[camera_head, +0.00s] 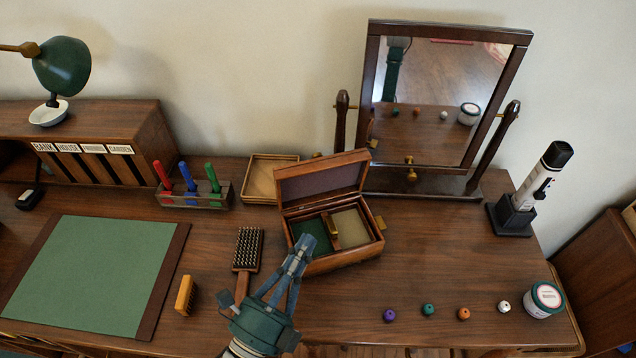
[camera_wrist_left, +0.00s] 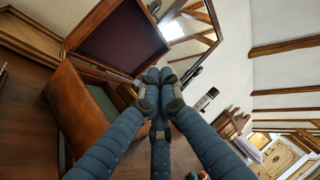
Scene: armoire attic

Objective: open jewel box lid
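The wooden jewel box (camera_head: 340,257) stands at the middle of the desk. Its lid (camera_head: 322,180) is raised and stands open at the back, with a dark purplish lining that also shows in the wrist view (camera_wrist_left: 120,38). Inside are a green-lined left compartment and a beige-lined right one, with a divider between them. My left gripper (camera_head: 301,244) is at the box's front left, its fingers drawn together at the tips with nothing seen between them. The fingers hide part of the front wall; I cannot tell whether they touch it. My right gripper is not in view.
A tilting mirror (camera_head: 440,95) stands close behind the box, and a wooden tray (camera_head: 262,178) lies behind left. A bristled brush (camera_head: 247,250) lies left of the box. Several small beads, including an orange one (camera_head: 464,314), and a jar (camera_head: 543,299) are at front right.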

